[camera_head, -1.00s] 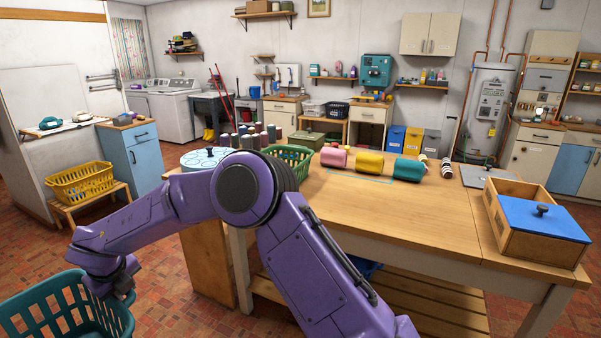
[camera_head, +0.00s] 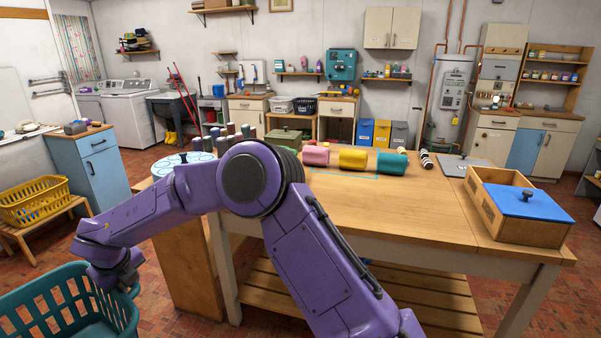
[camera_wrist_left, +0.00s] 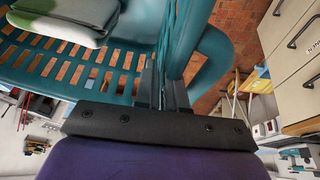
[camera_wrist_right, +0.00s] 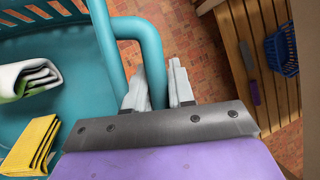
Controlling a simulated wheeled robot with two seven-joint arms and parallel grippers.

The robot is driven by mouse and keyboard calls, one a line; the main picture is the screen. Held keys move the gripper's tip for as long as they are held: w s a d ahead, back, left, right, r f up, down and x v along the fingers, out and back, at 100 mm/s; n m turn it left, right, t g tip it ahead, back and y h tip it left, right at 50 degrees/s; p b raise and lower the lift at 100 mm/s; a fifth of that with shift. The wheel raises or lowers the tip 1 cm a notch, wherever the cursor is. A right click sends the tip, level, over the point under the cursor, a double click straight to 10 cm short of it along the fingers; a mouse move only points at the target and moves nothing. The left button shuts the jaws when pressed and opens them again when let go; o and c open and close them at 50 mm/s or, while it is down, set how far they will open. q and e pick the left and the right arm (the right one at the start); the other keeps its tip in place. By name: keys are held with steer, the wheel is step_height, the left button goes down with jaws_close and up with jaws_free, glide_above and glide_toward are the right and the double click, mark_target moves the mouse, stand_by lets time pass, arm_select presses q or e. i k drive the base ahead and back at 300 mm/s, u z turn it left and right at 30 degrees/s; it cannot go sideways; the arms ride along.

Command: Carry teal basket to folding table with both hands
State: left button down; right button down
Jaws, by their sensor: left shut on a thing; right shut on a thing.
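The teal basket (camera_head: 62,290) hangs at the lower left of the head view, partly cut off by the frame edge. My right gripper (camera_head: 128,280) is at its right side. In the right wrist view my right gripper (camera_wrist_right: 158,88) is shut on the basket's looped teal handle (camera_wrist_right: 128,28). In the left wrist view my left gripper (camera_wrist_left: 166,85) is shut on the basket's rim or handle (camera_wrist_left: 178,40); my left arm is out of the head view. Folded cloths lie inside, a white-green one (camera_wrist_right: 28,78) and a yellow one (camera_wrist_right: 32,145). No table in view is clearly a folding one.
A wooden worktable (camera_head: 400,215) with a slatted lower shelf (camera_head: 390,300) fills the middle right, bearing coloured rolls and a blue-lidded box (camera_head: 520,205). A yellow basket (camera_head: 40,203) sits on a low stand at left. Brick floor (camera_head: 160,245) shows between them.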

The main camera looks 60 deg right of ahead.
mark_target(379, 203)
steer(key=z, duration=2.5)
steer(key=i, duration=1.5)
